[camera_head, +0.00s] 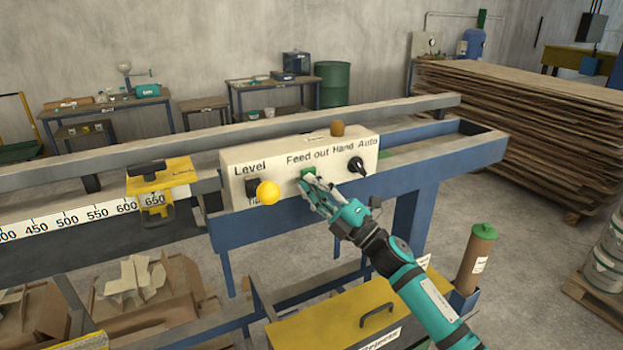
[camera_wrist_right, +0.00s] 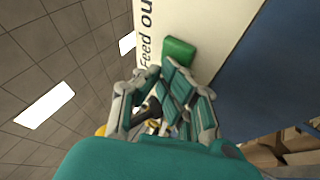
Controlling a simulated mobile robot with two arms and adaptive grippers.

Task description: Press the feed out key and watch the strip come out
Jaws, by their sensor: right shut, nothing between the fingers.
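The white control box (camera_head: 235,160) sits on the blue machine frame, labelled Level, Feed out and Hand Auto. The green feed out key (camera_head: 308,171) is on its front face; it also shows in the right wrist view (camera_wrist_right: 179,51). My right gripper (camera_head: 308,182) is shut and empty, its fingertips right at the green key. In the right wrist view (camera_wrist_right: 168,68) the fingertips lie just below the key; I cannot tell whether they touch it. No strip can be made out coming from the machine. My left gripper is not in view.
A yellow ball knob (camera_head: 268,191) and a black rotary switch (camera_head: 357,166) flank the key. A yellow stop (camera_head: 160,181) sits on the measuring scale (camera_head: 70,220) at left. A yellow-lidded rejects bin (camera_head: 330,312) and a brown cylinder (camera_head: 476,260) stand below.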

